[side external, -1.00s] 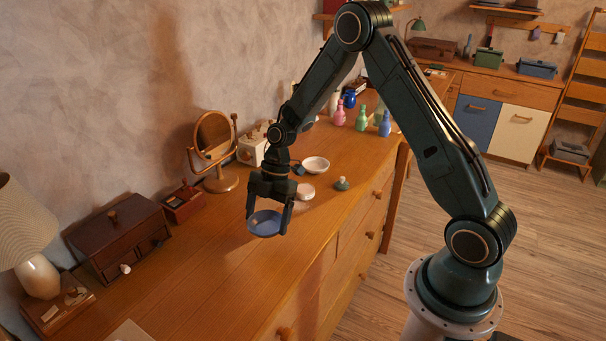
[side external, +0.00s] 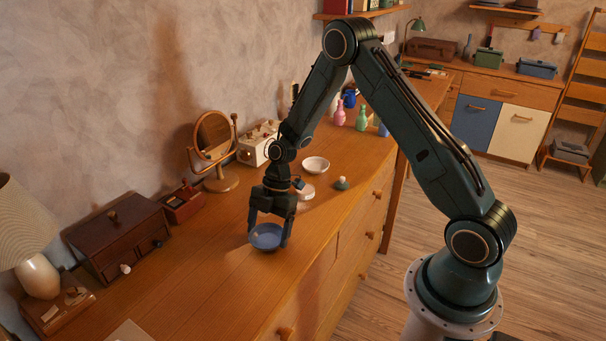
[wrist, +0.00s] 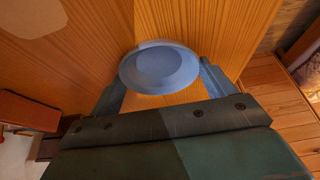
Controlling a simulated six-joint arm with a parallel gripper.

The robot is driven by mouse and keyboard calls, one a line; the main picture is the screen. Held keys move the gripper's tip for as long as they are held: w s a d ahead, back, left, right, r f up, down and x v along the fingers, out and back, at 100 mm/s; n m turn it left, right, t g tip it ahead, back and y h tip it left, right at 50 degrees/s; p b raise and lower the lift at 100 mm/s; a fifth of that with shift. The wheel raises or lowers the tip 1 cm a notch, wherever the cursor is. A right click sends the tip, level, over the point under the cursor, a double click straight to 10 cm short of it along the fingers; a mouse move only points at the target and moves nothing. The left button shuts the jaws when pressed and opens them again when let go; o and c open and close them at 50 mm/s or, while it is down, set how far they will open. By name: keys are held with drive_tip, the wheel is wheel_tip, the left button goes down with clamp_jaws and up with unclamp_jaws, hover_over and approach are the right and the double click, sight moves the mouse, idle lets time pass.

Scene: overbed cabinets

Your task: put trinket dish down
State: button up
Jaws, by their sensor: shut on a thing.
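The trinket dish (side external: 265,237) is a shallow, round blue dish. It is between the fingers of my gripper (side external: 268,236), low over the wooden dresser top (side external: 190,285). I cannot tell if its base touches the wood. In the wrist view the dish (wrist: 160,67) looks level and empty, held by my gripper (wrist: 160,78) with one finger on each side. The gripper is shut on the dish. The wrist view shows the wooden surface around it.
A round mirror (side external: 213,138), a small red box (side external: 183,203) and a dark jewelry chest (side external: 118,237) stand along the wall.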

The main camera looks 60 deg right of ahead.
drive_tip(key=o, duration=1)
drive_tip(key=shift+c, duration=0.2)
drive_tip(key=v, duration=1.2)
drive_tip(key=shift+r, duration=0.1)
